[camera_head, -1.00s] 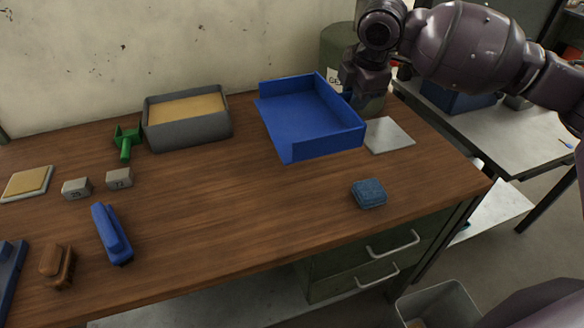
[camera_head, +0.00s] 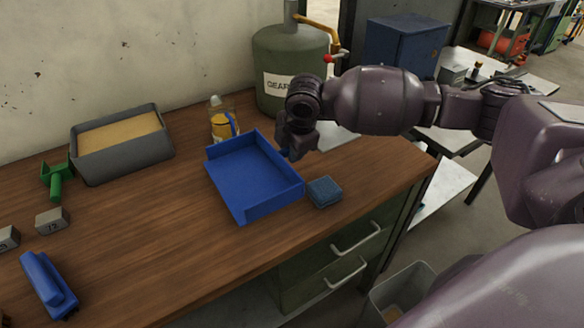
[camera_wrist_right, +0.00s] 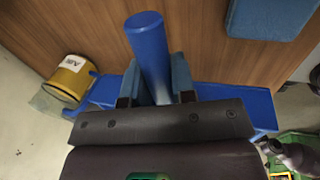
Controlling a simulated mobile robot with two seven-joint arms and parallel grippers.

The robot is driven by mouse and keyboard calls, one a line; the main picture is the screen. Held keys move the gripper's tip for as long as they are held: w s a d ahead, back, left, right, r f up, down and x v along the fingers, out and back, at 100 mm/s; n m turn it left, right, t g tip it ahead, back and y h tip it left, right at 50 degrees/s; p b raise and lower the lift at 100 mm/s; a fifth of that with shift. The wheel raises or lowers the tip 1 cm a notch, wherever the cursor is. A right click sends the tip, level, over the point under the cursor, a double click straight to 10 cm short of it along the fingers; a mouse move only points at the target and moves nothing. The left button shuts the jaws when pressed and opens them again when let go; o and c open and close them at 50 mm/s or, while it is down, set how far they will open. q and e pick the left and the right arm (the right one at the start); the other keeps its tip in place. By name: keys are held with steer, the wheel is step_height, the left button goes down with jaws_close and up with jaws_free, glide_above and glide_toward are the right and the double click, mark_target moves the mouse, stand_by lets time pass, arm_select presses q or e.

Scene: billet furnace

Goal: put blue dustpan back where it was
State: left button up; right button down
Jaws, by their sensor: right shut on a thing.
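The blue dustpan (camera_head: 250,180) is over the wooden workbench, its tray open upward, left of the blue sponge-like block (camera_head: 323,190). I cannot tell whether its underside touches the bench. My right gripper (camera_head: 290,152) is at its right rear side. In the right wrist view my right gripper (camera_wrist_right: 155,88) is shut on the dustpan's round blue handle (camera_wrist_right: 150,50). Parts of the dustpan's tray show on both sides, the rest hidden behind the gripper. My left gripper is in neither view.
A grey sand-filled box (camera_head: 122,165), a green scoop (camera_head: 56,180) and a blue brush-like tool (camera_head: 48,287) are on the left. A yellow-labelled bottle (camera_head: 222,120) stands behind the dustpan, near a green tank (camera_head: 285,65). The bench's front middle (camera_head: 150,265) is clear.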

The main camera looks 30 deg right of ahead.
step_height(320, 180, down, 5)
steer(key=shift+f+b, duration=0.15)
steer(key=shift+b, duration=0.3)
steer(key=shift+f, duration=0.2)
steer(key=shift+r, duration=0.1)
steer(key=c, duration=0.9)
jaws_free()
steer(key=shift+c, duration=0.2)
